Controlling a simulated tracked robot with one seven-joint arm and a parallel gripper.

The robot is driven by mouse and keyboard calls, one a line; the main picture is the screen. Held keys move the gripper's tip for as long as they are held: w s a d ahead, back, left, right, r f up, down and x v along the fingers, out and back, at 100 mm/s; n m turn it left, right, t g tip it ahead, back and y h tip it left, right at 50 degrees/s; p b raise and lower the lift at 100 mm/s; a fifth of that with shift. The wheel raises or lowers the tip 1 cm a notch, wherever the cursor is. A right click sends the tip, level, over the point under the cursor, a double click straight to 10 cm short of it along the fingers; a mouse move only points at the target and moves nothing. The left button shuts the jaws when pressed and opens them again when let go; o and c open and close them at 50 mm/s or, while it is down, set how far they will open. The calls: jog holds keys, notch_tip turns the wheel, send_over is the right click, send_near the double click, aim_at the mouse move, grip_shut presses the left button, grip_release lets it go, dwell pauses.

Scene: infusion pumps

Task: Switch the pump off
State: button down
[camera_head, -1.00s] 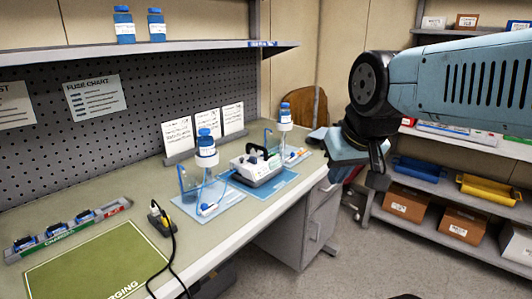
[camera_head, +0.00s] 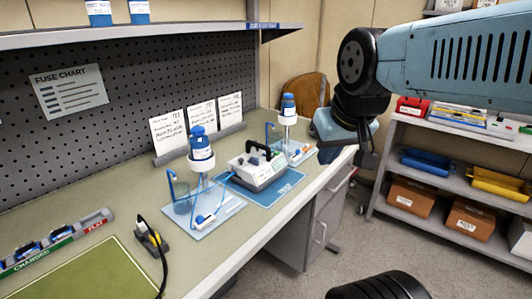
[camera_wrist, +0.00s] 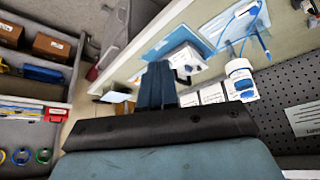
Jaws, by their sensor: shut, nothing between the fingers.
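The pump (camera_head: 257,166) is a white box with a black carry handle, standing on a blue mat (camera_head: 287,190) on the workbench. Its switch is too small to make out. In the wrist view the pump (camera_wrist: 186,60) is partly hidden behind my gripper. My gripper (camera_wrist: 156,70) is shut and empty, its fingers pointing toward the bench. In the head view my wrist (camera_head: 345,125) hangs at the right, beyond the bench's front edge and apart from the pump; the fingertips are hard to see there.
A stand with a blue bottle (camera_head: 201,148) is left of the pump, and another bottle stand (camera_head: 288,108) is behind it. A power strip with a cable (camera_head: 150,238) lies nearer. Cards (camera_head: 200,118) stand along the back. Shelves with bins (camera_head: 425,163) are at the right.

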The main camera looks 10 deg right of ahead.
jog(key=t+y, duration=0.1)
jog(key=y, duration=0.5)
send_over(274, 158)
notch_tip(274, 158, down, 8)
jog(key=shift+d, duration=0.1)
jog(key=shift+f, duration=4.35)
jog(key=shift+f, duration=0.8)
jog(key=shift+r, duration=0.9)
